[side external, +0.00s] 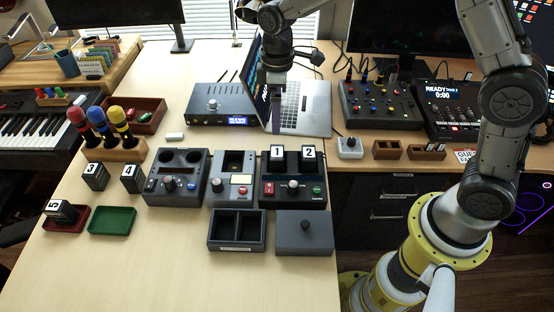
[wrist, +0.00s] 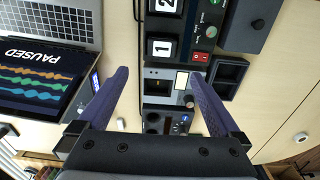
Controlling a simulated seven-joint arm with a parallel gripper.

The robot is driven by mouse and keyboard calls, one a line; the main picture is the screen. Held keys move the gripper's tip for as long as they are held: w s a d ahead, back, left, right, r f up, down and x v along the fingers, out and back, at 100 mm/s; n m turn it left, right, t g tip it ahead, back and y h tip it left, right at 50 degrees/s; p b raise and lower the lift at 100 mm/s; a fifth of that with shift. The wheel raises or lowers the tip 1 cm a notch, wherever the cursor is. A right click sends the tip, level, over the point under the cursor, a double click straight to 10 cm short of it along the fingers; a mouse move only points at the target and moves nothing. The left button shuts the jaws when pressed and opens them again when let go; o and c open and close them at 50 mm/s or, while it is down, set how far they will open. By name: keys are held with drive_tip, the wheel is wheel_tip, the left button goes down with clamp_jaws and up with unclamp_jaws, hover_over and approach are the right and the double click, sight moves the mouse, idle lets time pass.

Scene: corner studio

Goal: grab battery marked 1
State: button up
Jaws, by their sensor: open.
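The battery marked 1 (side external: 277,158) is a black block with a white label, standing upright in the right-hand dock (side external: 292,199) beside the battery marked 2 (side external: 308,158). In the wrist view battery 1 (wrist: 161,48) lies just beyond the fingertips, roughly midway between them, with battery 2 (wrist: 165,6) past it at the top edge. My gripper (side external: 276,128) is above and behind the dock, near the laptop. Its two purple fingers are wide apart and empty in the wrist view (wrist: 158,75).
A laptop (side external: 312,108) stands close behind my gripper. Other devices (side external: 232,176) sit left of the dock. An open black tray (side external: 237,245) and a lidded box (side external: 304,240) lie in front.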

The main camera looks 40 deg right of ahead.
hover_over(277, 151)
wheel_tip(277, 151, down, 8)
drive_tip(key=shift+a, duration=0.15)
drive_tip(key=shift+f, duration=3.2)
drive_tip(key=shift+c, duration=0.3)
drive_tip(key=shift+r, duration=0.1)
clamp_jaws()
